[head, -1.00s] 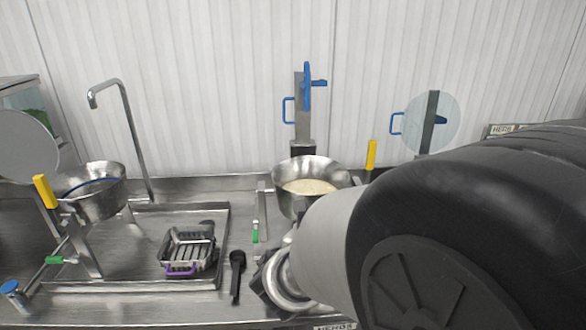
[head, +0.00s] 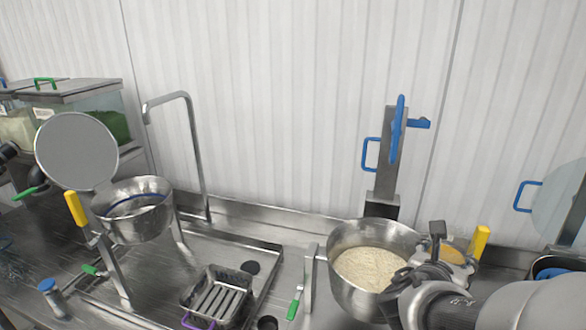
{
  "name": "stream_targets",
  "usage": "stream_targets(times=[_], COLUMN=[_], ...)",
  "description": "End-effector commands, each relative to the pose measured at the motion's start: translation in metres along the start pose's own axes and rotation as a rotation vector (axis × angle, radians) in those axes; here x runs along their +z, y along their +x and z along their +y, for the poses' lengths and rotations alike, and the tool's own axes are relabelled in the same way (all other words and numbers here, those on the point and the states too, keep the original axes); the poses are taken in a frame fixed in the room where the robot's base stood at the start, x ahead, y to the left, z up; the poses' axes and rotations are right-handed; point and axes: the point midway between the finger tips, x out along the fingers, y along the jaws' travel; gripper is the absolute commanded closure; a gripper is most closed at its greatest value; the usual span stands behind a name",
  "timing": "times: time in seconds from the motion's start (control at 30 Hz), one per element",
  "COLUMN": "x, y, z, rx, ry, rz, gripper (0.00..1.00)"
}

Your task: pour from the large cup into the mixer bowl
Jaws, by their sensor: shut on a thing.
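My gripper (head: 428,272) is at the right, at the right rim of a steel bowl (head: 340,285) holding pale, grainy contents, apparently the mixer bowl. The gripper's dark fingers are shut on a metal cup (head: 462,270), apparently the large cup. The cup's mouth shows yellowish contents. The cup is partly hidden by the fingers and my arm, so its tilt is hard to tell. No stream between cup and bowl is visible.
A second steel bowl (head: 155,222) with a blue ring hangs at the left beside a round disc (head: 75,150). A tall tap (head: 200,150), a slotted basket (head: 217,295) and a blue-handled stand (head: 385,160) are nearby. A yellow handle (head: 479,243) rises beside the cup.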

Motion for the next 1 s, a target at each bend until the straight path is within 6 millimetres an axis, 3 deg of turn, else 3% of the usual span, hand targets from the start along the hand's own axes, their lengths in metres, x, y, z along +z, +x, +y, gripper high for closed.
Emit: stream_targets(times=[0.47, 1.0], x=[0.002, 0.012], y=[0.000, -0.005], z=[0.001, 0.011], rx=[-0.023, -0.125], ry=[-0.005, -0.203], rz=[0.002, 0.022], gripper=[0.78, 0.78])
